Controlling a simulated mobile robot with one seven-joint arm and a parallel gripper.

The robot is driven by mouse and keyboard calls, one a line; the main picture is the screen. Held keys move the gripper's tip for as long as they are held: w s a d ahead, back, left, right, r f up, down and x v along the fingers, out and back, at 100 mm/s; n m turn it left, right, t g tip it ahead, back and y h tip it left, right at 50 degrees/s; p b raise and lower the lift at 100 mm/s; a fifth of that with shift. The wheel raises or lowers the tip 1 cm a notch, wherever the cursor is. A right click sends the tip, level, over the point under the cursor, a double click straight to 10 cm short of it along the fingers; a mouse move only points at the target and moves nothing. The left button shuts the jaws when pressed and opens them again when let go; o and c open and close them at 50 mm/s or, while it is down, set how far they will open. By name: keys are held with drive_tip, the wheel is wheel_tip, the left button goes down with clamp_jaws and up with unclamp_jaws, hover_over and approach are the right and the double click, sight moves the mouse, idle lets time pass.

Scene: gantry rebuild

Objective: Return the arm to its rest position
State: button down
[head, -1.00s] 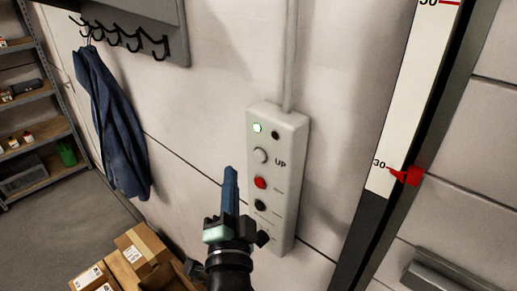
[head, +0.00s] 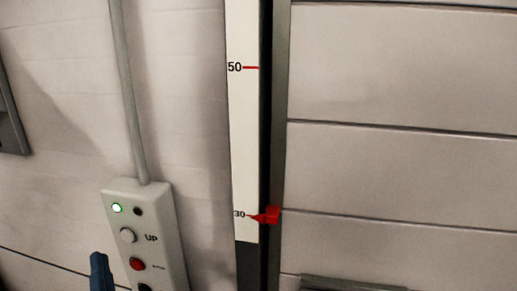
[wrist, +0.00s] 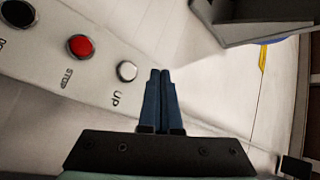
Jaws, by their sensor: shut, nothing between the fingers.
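My gripper (wrist: 161,75) is shut and empty in the wrist view, its two blue fingers side by side. In that view the fingertips lie next to the white UP button (wrist: 127,71) of the control box; I cannot tell whether they touch the box. In the head view only the blue tip of my gripper (head: 100,268) shows at the lower left, over the left edge of the control box (head: 165,225). The rest of my arm is out of that view. A green lamp (head: 117,208) on the box is lit.
A red pointer (head: 268,215) stands at about 30 on the white scale (head: 243,130). A panelled door (head: 400,170) is at the right. A grey conduit (head: 130,90) rises from the box. In the wrist view a grey shelf or rack (wrist: 250,22) juts from the wall at the upper right.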

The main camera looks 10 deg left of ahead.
drive_tip(key=w+d+r+n+t+h+b, duration=0.1)
drive_tip(key=d+r+n+t+h+b, duration=0.15)
drive_tip(key=d+r, duration=0.6)
drive_tip(key=w+d+r+n+t+h+b, duration=0.15)
drive_tip(key=d+r+t, duration=0.25)
drive_tip(key=d+r, duration=0.4)
drive_tip(key=s+d+r+t+h+b, duration=0.1)
drive_tip(key=s+d+r+t+h, duration=0.1)
drive_tip(key=s+d+r+h, duration=0.1)
drive_tip(key=s+d+r+t+h+b, duration=0.1)
drive_tip(key=s+d+r+t+h, duration=0.1)
drive_tip(key=s+d+r+h, duration=0.2)
drive_tip(key=d+r+h, duration=0.2)
drive_tip(key=d+r, duration=0.2)
drive_tip(key=d, duration=0.1)
drive_tip(key=shift+d+r+m+t, duration=0.2)
drive_tip(key=shift+d+m+t, duration=0.05)
drive_tip(key=shift+m+t, duration=0.15)
